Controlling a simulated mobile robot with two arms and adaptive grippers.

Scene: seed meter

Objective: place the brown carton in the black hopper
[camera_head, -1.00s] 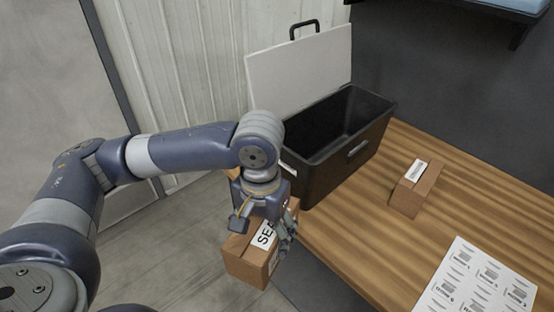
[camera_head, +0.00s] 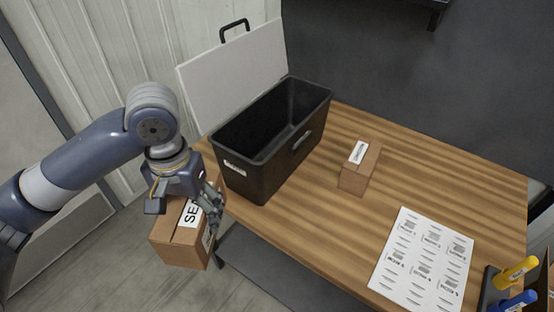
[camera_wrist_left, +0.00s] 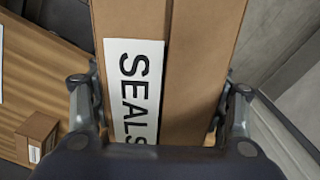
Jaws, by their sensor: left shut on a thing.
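The brown carton (camera_head: 178,240) has a white label reading "SEALS" and hangs in my left gripper (camera_head: 203,207), off the left front edge of the table. In the left wrist view the carton (camera_wrist_left: 195,60) sits between the two fingers of the left gripper (camera_wrist_left: 160,105), which are shut on its sides. The black hopper (camera_head: 262,180) stands on the table to the right of the gripper. Its pale lid (camera_head: 235,75) is tipped up at the back and its inside looks empty and dark. My right gripper is not in view.
A smaller brown box (camera_head: 360,170) with a white label sits on the wooden table (camera_head: 310,235), right of the hopper. A printed label sheet (camera_head: 425,260) lies near the front. Yellow and blue markers (camera_head: 515,275) stand at the right corner. A wall rises behind.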

